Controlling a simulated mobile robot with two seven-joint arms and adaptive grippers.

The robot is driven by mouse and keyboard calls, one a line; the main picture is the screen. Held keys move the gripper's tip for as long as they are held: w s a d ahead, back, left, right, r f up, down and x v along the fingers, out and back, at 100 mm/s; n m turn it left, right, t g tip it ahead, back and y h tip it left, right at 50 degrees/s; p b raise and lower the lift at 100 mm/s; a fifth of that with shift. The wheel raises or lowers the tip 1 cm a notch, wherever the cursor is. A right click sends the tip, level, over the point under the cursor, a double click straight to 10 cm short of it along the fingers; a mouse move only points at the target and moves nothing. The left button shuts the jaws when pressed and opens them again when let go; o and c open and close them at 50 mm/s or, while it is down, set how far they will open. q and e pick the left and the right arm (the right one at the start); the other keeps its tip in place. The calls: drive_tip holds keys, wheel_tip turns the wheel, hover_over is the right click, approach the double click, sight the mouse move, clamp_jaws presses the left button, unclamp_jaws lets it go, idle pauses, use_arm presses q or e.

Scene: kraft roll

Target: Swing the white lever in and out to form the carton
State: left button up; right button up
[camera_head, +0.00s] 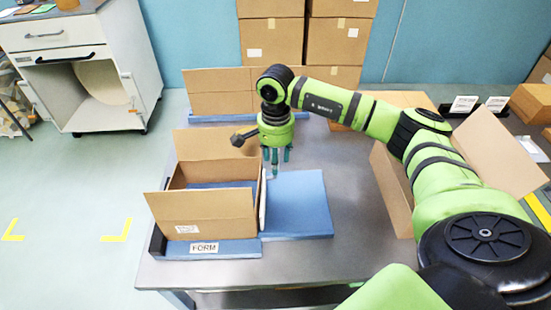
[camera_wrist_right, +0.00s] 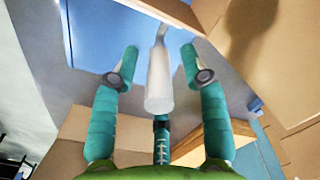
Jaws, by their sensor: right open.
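The carton (camera_head: 203,204) stands open-topped on the blue forming fixture (camera_head: 225,247) labelled FORM, with flaps raised at front and back. My right gripper (camera_head: 275,168) points down just right of the carton's back right corner, above the blue plate (camera_head: 297,203). In the right wrist view the white lever (camera_wrist_right: 160,80) has a thick rounded handle that lies between the spread teal fingers of my right gripper (camera_wrist_right: 158,58). The fingers look apart from the handle. In the head view the fingers largely hide the handle. My left gripper is not in view.
Stacked closed cartons (camera_head: 272,40) stand at the back. Flat cardboard (camera_head: 220,92) leans behind the fixture. Another open carton (camera_head: 393,185) is on the right, partly behind my arm. The grey table (camera_head: 345,215) is clear between the blue plate and that carton.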

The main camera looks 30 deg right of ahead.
drive_tip(key=shift+f, duration=0.8)
clamp_jaws()
drive_tip(key=shift+w+a+b, duration=0.35)
drive_tip(key=shift+w+b, duration=0.05)
drive_tip(key=shift+b, duration=0.4)
drive_tip(key=shift+w, duration=0.1)
unclamp_jaws()
